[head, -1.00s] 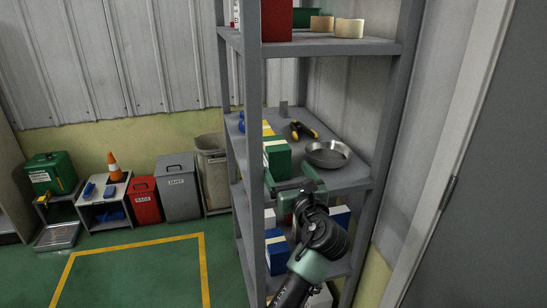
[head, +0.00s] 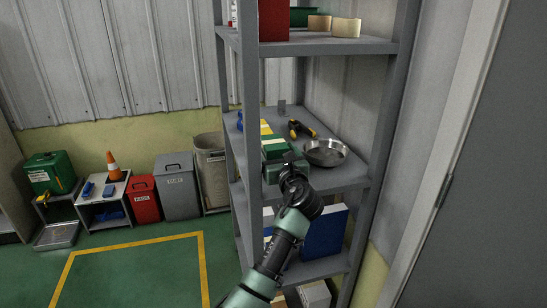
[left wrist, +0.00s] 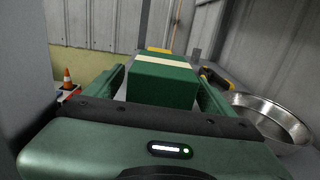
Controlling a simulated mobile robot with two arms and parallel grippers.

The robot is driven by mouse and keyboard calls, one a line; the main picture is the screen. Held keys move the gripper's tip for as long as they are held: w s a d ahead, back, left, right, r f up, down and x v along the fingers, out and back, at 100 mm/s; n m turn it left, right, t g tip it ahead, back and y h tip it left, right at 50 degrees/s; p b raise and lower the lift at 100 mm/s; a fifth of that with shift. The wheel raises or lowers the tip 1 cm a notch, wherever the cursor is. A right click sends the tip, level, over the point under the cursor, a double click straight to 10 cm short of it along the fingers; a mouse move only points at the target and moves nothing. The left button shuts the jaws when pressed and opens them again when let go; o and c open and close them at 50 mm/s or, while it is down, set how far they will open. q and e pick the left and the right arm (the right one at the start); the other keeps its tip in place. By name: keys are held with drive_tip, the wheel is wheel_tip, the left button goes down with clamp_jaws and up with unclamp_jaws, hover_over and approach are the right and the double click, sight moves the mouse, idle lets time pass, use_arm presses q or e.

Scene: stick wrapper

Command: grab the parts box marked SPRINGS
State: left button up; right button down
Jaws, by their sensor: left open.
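A green box with a cream band stands on the middle shelf and shows in the left wrist view (left wrist: 163,78). No SPRINGS lettering is readable on it. My left gripper (head: 279,155) is at that shelf in the head view and covers much of the box. In the left wrist view my left gripper (left wrist: 164,84) is open, with one finger on each side of the green box. I cannot tell whether the fingers touch it. A yellow item (head: 266,128) is behind the box. My right gripper is not in view.
A metal bowl (head: 326,152) sits close right of the gripper, with yellow-black pliers (head: 301,129) behind it. A grey shelf post (head: 252,110) stands close on the left. The upper shelf (head: 330,46) is overhead. Blue boxes (head: 325,232) are on the shelf below.

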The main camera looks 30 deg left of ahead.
use_arm(q)
drive_tip(key=c, duration=1.7)
